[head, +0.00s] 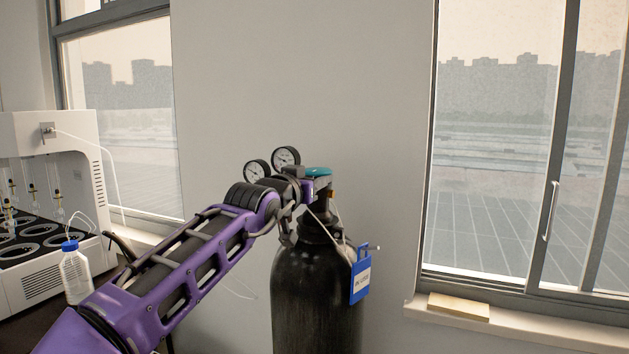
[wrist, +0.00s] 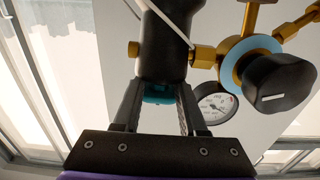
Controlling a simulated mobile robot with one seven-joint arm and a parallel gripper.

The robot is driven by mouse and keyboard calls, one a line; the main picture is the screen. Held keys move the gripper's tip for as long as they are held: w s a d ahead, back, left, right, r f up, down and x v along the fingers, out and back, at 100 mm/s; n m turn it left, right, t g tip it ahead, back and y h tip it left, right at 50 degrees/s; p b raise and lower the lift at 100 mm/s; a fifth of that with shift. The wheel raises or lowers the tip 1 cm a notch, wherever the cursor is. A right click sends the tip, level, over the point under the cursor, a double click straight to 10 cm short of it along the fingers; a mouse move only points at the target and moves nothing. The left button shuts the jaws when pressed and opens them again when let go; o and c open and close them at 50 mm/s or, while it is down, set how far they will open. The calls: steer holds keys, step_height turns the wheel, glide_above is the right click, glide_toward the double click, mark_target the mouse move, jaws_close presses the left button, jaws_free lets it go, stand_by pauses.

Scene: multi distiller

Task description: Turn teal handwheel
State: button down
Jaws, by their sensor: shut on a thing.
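The teal handwheel (head: 319,171) sits on top of the valve of a black gas cylinder (head: 314,290) in the head view. In the wrist view the teal handwheel (wrist: 158,96) shows between the two dark fingers of my gripper (wrist: 160,100). My gripper is shut on it, with a finger on each side. In the head view my gripper (head: 325,184) is at the valve and hides part of the wheel's lower side.
Two pressure gauges (head: 286,157) stand just left of the wheel. In the wrist view a gauge (wrist: 214,103) and a black knob (wrist: 277,84) lie right of the fingers. A blue tag (head: 360,279) hangs on the cylinder. A white apparatus (head: 70,150) and bottle (head: 76,274) stand at left.

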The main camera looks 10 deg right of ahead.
steer(key=shift+r, duration=0.7)
steer(key=shift+c, duration=2)
jaws_free()
steer(key=o, duration=0.4)
steer(key=shift+s+a+f, duration=0.2)
steer(key=shift+s+a, duration=0.05)
steer(key=shift+a, duration=0.1)
steer(key=b+v, duration=0.2)
steer(key=v, duration=1.4)
steer(key=shift+s+f, duration=0.3)
steer(key=shift+f, duration=0.15)
